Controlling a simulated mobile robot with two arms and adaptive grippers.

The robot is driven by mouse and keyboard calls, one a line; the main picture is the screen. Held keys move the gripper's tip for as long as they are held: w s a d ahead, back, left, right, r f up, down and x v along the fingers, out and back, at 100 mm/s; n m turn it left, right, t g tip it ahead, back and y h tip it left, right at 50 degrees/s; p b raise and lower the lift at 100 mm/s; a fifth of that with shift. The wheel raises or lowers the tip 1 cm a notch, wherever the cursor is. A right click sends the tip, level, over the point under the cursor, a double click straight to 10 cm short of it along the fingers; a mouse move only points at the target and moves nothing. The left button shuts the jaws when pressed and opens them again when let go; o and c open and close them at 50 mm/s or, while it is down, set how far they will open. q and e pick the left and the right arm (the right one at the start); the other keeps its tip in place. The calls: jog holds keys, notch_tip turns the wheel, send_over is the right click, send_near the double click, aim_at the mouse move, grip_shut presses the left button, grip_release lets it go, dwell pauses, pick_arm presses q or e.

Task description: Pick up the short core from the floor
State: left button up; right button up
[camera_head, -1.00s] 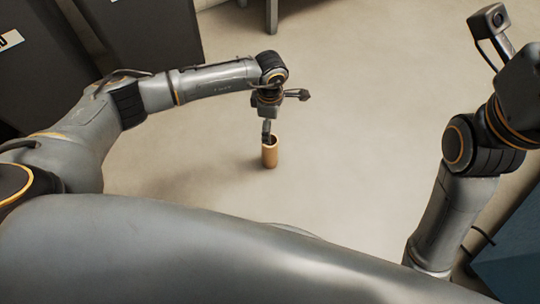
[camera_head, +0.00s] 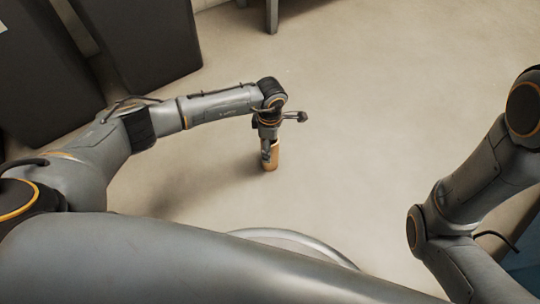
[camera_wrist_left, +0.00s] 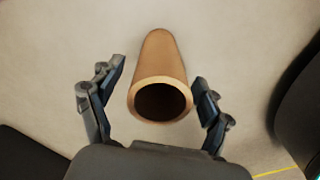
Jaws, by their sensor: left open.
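The short core (camera_head: 273,160) is a brown hollow tube standing upright on the floor in the head view. In the left wrist view the core (camera_wrist_left: 160,80) shows its open round end towards the camera. My left gripper (camera_head: 268,152) is over the core, pointing down. In the left wrist view the gripper (camera_wrist_left: 160,90) is open, with one finger on each side of the core and a visible gap on both sides. The gripper hides part of the core's top in the head view. My right arm shows at the right edge, but its gripper is out of frame.
Dark cabinets (camera_head: 145,45) stand at the upper left. A grey leg (camera_head: 271,15) of some furniture stands at the top. A blue thing (camera_head: 525,265) is at the lower right. The floor (camera_head: 380,110) around the core is clear.

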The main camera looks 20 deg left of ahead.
pick_arm(q)
jog(key=shift+f, duration=0.4)
jog(key=c, duration=1.3)
jog(key=shift+r, duration=0.1)
